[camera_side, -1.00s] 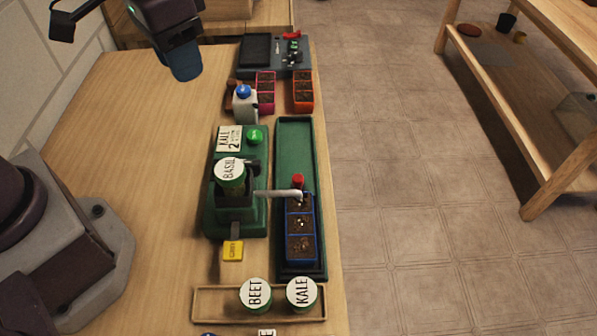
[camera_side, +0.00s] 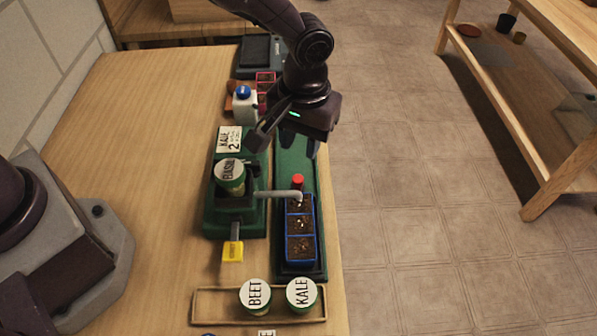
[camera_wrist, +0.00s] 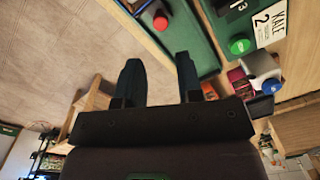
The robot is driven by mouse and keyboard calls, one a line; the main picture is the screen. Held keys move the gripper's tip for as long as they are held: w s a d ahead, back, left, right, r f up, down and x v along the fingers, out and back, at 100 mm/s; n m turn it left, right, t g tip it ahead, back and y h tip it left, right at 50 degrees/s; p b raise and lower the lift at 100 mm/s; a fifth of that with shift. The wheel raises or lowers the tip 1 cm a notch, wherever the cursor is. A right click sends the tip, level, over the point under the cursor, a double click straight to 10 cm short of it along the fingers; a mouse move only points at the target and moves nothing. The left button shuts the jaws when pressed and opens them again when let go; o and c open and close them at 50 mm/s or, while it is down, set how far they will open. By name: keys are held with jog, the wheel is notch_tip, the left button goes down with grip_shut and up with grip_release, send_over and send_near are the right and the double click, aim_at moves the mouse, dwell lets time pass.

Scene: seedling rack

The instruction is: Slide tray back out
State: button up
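The blue seedling tray (camera_side: 300,222) has soil-filled cells and sits at the near end of the long green channel (camera_side: 282,165). A red knob (camera_side: 298,181) stands at its far end; it also shows in the wrist view (camera_wrist: 160,20). A grey spout (camera_side: 275,194) from the green seeder (camera_side: 209,215) reaches over the tray's far cell. My gripper (camera_side: 308,146) is above the channel, beyond the red knob and apart from it. In the wrist view its two fingers (camera_wrist: 158,65) are spread with nothing between them. My arm hides the channel's far end.
The seeder carries a BASIL can (camera_side: 230,172), a KALE card (camera_side: 229,140) and a yellow tab (camera_side: 232,251). A white bottle with blue cap (camera_side: 244,105) stands behind. Right of the bench is open floor.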

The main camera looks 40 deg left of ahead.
aim_at(298, 178)
jog(key=f, duration=0.9)
jog(key=shift+s+a+f, duration=0.1)
jog(key=shift+a, duration=0.1)
grip_shut()
